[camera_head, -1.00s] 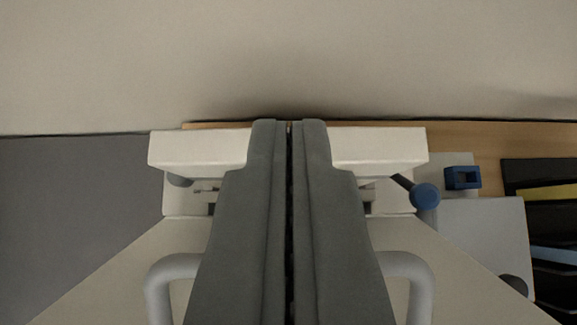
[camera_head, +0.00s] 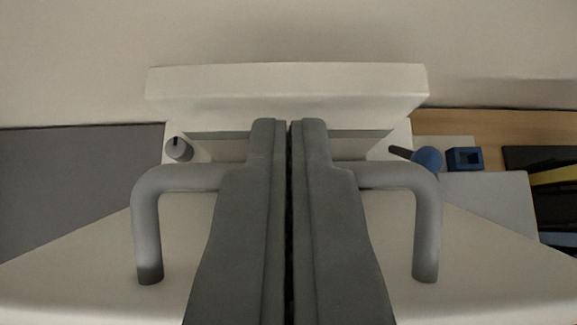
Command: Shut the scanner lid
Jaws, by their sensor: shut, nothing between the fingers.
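The scanner lid (camera_head: 286,80) is a pale slab standing raised at the back, seen from above, with its thick edge toward me. The scanner body (camera_head: 205,150) shows partly below it, with a grey strip (camera_head: 215,134) along the lid's foot. A small grey knob (camera_head: 180,150) sits at the body's left. My gripper (camera_head: 289,124) is shut and empty. Its fingertips overlap the lower front of the lid in the picture. I cannot tell whether they touch it. The fingers hide the middle of the body.
A plain wall (camera_head: 290,30) rises behind the lid. To the right are a round blue-ended object (camera_head: 428,159), a small hollow blue block (camera_head: 465,159), a pale grey panel (camera_head: 490,195) and dark trays (camera_head: 555,200) on a wooden surface (camera_head: 470,125). A dark grey area (camera_head: 75,175) lies left.

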